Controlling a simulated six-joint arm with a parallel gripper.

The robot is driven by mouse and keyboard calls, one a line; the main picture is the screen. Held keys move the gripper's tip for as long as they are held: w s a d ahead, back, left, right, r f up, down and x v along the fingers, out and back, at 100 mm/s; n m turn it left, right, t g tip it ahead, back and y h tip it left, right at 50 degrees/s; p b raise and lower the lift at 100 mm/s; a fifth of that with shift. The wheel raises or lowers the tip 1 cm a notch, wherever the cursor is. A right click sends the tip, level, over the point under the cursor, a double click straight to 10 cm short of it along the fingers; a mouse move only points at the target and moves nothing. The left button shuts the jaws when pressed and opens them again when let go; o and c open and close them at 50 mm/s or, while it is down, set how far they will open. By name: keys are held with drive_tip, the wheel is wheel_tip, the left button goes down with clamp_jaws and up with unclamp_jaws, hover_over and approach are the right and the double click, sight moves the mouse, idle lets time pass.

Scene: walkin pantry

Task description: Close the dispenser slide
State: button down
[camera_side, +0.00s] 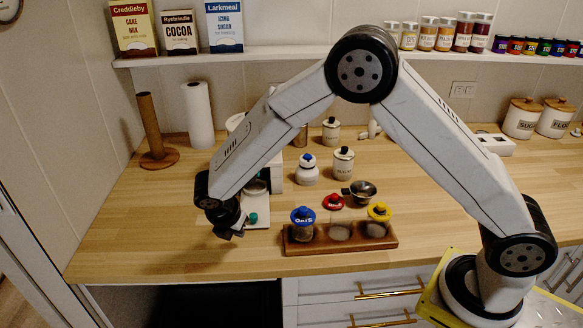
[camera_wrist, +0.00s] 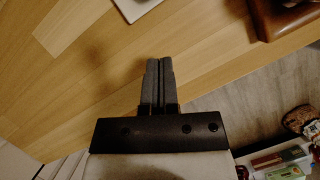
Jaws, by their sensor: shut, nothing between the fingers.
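A white dispenser (camera_side: 275,175) stands on the counter at the left, largely hidden behind my forearm. A small cup sits on its pale base (camera_side: 263,212), and a teal knob (camera_side: 252,218) shows at the front, perhaps the slide's handle. I cannot tell how far the slide is out. My gripper (camera_side: 229,234) is just left of and in front of the base, apart from the teal knob, pointing down. In the wrist view its fingers (camera_wrist: 159,66) are together and empty over bare wood. A white corner, probably of the dispenser base (camera_wrist: 135,6), shows beyond them.
A wooden rack (camera_side: 340,245) with jars and blue, red and yellow lids stands to the right; its corner shows in the wrist view (camera_wrist: 280,22). A paper towel roll (camera_side: 198,115) and wooden post (camera_side: 150,125) stand behind. The counter's front left is clear.

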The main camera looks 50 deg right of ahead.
sight(251, 226)
drive_tip(key=shift+w+d+f, duration=0.15)
drive_tip(key=shift+w+d, duration=0.1)
drive_tip(key=shift+d, duration=0.45)
drive_tip(key=shift+w+d+f, duration=0.1)
drive_tip(key=shift+w+d, duration=0.15)
drive_tip(key=shift+d, duration=0.4)
drive_tip(key=shift+w+d+f, duration=0.15)
drive_tip(key=shift+w+d, duration=0.1)
drive_tip(key=shift+d, duration=0.45)
drive_tip(key=shift+d, duration=0.1)
drive_tip(key=shift+w+d, duration=1.4)
drive_tip(key=shift+w, duration=0.05)
drive_tip(key=shift+s+a, duration=0.2)
drive_tip(key=shift+a, duration=0.3)
drive_tip(key=a, duration=0.1)
drive_tip(key=s+a, duration=0.1)
drive_tip(key=a, duration=0.1)
drive_tip(key=shift+a, duration=0.1)
drive_tip(key=v, duration=1)
